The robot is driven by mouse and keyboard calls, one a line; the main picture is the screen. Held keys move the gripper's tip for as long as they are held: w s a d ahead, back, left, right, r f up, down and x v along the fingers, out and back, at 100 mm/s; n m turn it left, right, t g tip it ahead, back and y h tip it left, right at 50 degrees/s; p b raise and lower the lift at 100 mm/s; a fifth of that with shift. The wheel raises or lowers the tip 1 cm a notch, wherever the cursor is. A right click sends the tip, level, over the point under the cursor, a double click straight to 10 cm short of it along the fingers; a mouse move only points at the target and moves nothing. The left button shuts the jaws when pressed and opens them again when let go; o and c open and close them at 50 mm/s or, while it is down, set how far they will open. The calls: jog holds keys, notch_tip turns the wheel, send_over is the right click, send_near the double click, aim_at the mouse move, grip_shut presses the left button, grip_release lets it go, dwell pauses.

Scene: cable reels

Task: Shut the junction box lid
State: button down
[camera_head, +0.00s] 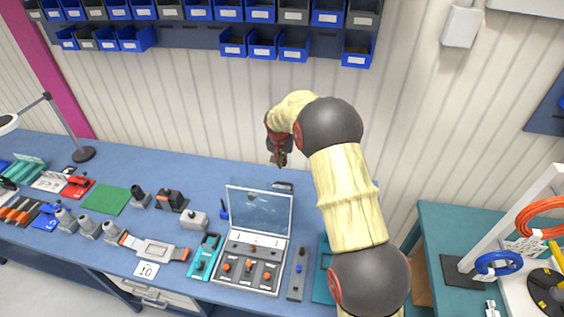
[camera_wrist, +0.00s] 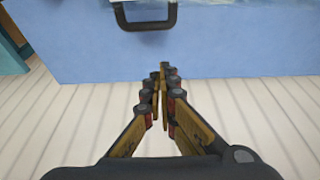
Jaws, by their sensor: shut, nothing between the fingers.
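The junction box (camera_head: 248,268) is a grey case with orange-red knobs on the blue bench. Its clear, grey-framed lid (camera_head: 259,211) stands open, raised from the box's far side. A dark handle-like piece (camera_head: 283,186) shows at the lid's top edge. The wrist view shows a dark, U-shaped handle (camera_wrist: 146,22) near the top; I cannot tell for sure that it is the same piece. My gripper (camera_head: 280,160) is above and behind the lid, close to the wall and apart from the lid. In the wrist view its fingertips (camera_wrist: 163,72) are together and empty, apart from the handle.
The blue bench (camera_head: 170,168) runs along a white slatted wall. Blue bins (camera_head: 264,46) hang above. A teal tool (camera_head: 205,257) stands left of the box and a grey switch strip (camera_head: 298,274) right. Cable reels (camera_head: 497,262) stand on the right table. Bench behind the lid is mostly clear.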

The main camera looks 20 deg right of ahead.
jog(key=p+x, duration=0.2)
jog(key=x, duration=0.6)
jog(key=s+a, duration=0.1)
jog(key=s+a+r+p, duration=0.1)
jog(key=s, duration=0.1)
jog(key=shift+s+r, duration=0.1)
jog(key=shift+r, duration=0.1)
jog(key=shift+a, duration=0.1)
